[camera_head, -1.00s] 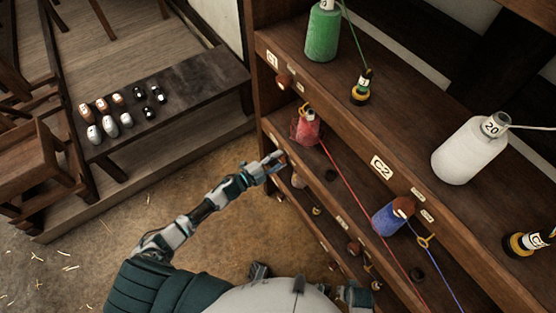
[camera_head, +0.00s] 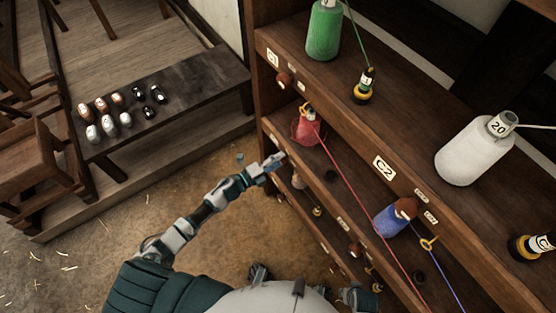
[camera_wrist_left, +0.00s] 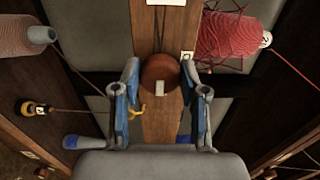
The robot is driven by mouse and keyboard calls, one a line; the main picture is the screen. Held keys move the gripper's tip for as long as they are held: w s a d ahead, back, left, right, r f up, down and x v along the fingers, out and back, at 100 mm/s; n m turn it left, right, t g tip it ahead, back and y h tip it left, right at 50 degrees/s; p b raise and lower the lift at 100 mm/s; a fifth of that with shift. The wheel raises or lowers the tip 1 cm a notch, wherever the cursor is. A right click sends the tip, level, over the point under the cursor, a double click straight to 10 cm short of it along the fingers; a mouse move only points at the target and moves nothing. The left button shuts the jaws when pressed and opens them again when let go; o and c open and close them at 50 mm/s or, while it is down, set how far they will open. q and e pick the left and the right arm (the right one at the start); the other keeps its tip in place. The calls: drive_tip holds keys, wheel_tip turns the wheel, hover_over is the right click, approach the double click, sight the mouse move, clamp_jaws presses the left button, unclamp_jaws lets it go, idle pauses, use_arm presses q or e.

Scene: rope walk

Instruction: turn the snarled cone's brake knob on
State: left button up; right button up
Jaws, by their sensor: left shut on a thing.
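The snarled red cone (camera_head: 307,128) stands on the middle shelf, left end, in the head view. In the left wrist view, the red cone (camera_wrist_left: 228,35) has loose, tangled loops around it. A round red-brown knob (camera_wrist_left: 160,71) with a pale mark sits on the wooden shelf edge below the cone. My left gripper (camera_wrist_left: 163,92) has its two blue-padded fingers on either side of this knob and is shut on it. In the head view my left gripper (camera_head: 276,160) is at the shelf edge and hides the knob.
A green cone (camera_head: 323,32) and a white cone (camera_head: 474,151) stand on the upper shelf. A blue cone (camera_head: 391,219) is on the middle shelf. A red thread runs down from the snarled cone. A dark bench (camera_head: 190,95) with several small spools stands left.

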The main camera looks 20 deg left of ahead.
use_arm(q)
drive_tip(key=shift+s+d+f, duration=0.1)
drive_tip(key=shift+s+f, duration=0.05)
drive_tip(key=shift+f, duration=0.15)
drive_tip(key=o, duration=1.1)
drive_tip(key=shift+r, duration=0.1)
drive_tip(key=v, duration=1.2)
